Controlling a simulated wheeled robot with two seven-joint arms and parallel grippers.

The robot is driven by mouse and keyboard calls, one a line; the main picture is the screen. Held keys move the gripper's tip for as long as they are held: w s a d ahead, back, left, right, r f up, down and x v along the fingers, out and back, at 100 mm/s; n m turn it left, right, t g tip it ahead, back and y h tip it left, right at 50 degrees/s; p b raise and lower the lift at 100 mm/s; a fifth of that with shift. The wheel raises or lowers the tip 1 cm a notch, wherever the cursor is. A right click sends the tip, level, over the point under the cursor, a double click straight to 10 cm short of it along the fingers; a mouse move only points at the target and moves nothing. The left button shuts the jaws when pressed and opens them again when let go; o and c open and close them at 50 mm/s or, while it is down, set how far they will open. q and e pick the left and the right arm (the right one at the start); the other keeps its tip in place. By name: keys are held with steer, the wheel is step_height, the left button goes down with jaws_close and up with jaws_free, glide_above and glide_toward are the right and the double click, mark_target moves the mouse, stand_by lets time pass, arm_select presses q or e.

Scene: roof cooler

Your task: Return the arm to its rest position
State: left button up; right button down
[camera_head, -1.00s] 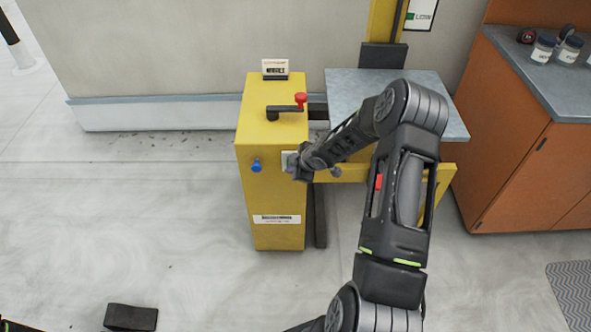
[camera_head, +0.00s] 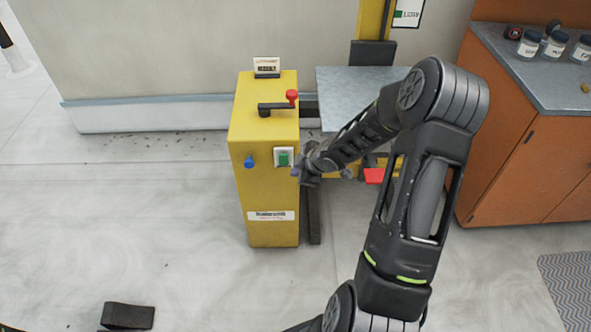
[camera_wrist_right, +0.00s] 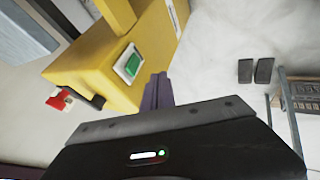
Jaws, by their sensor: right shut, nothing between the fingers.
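My right arm reaches up from the bottom of the head view and bends at the elbow toward the yellow machine post. My right gripper (camera_head: 299,171) is at the post's right front edge, just right of a green button on a white plate (camera_head: 284,157). In the right wrist view its purplish fingers (camera_wrist_right: 158,90) are together with nothing between them. The button (camera_wrist_right: 131,64) shows there to the left of the fingertips, apart from them. The yellow post (camera_head: 262,200) also carries a blue knob (camera_head: 249,162). My left gripper is not in view.
A red-knobbed crank (camera_head: 279,104) and a small display (camera_head: 266,67) top the post. A grey platform (camera_head: 345,92) is behind my forearm, with a red part (camera_head: 374,175) below it. An orange cabinet (camera_head: 510,150) with jars stands at right. The left floor is open.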

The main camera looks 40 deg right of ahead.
stand_by(0.4)
steer(key=s+a+f+m+y, duration=0.1)
steer(key=s+a+f+m, duration=0.15)
steer(key=a, duration=0.25)
steer(key=s+a+f+m+g+y, duration=0.1)
steer(key=a+f+m, duration=0.25)
steer(key=a, duration=0.25)
steer(key=s+a+f+m+y, duration=0.1)
steer(key=s+a+f+m, duration=0.1)
steer(key=a+m, duration=0.25)
steer(key=s+a+f+g, duration=0.2)
steer(key=s+a+f, duration=0.1)
steer(key=s+a, duration=0.5)
steer(key=s+a+f+g+y, duration=0.1)
steer(key=s+a+f+g, duration=0.2)
steer(key=s+a, duration=0.6)
steer(key=a+m, duration=0.1)
steer(key=a, duration=0.2)
steer(key=shift+s+f+g, duration=0.2)
steer(key=shift+f+g, duration=0.1)
